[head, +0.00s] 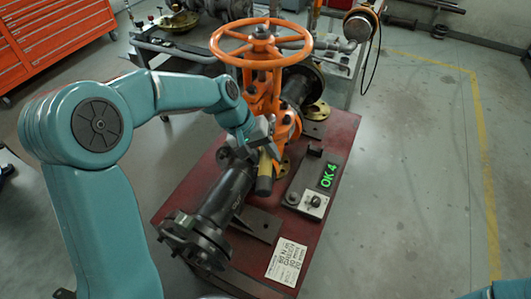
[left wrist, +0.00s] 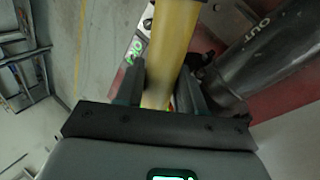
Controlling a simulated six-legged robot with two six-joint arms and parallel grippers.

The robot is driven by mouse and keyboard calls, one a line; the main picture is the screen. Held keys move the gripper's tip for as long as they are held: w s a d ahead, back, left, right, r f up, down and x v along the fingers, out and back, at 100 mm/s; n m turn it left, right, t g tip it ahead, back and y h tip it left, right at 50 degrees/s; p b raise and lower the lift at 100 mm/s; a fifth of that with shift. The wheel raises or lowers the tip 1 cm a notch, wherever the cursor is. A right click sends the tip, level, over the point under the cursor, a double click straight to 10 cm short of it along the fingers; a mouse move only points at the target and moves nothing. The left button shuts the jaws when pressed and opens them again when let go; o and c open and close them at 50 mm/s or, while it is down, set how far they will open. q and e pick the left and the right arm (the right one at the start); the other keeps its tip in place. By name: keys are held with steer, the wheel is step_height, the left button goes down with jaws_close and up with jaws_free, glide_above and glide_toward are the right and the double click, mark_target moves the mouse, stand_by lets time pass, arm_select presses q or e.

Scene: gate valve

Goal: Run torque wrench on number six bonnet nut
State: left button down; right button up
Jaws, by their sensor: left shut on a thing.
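The orange gate valve (head: 262,90) stands upright on a dark red base plate (head: 335,145), with its orange handwheel (head: 262,38) on top. My left gripper (head: 264,146) is at the near side of the valve body, shut on a yellow tool (head: 265,178), which I take to be the torque wrench. In the left wrist view the yellow shaft (left wrist: 172,45) runs between the two dark fingers (left wrist: 160,92). The wrench's working end and the bonnet nuts are hidden or too small to tell, so I cannot see which nut it meets. My right gripper is not in view.
A dark pipe (head: 225,195) runs toward the front, marked "OUT" in the wrist view. A paper tag (head: 286,261) lies on the plate. Floor at right is clear.

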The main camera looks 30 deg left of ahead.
arm_select(q)
steer(key=shift+f, duration=0.25)
stand_by(1.1)
steer(key=shift+r, duration=0.4)
stand_by(1.2)
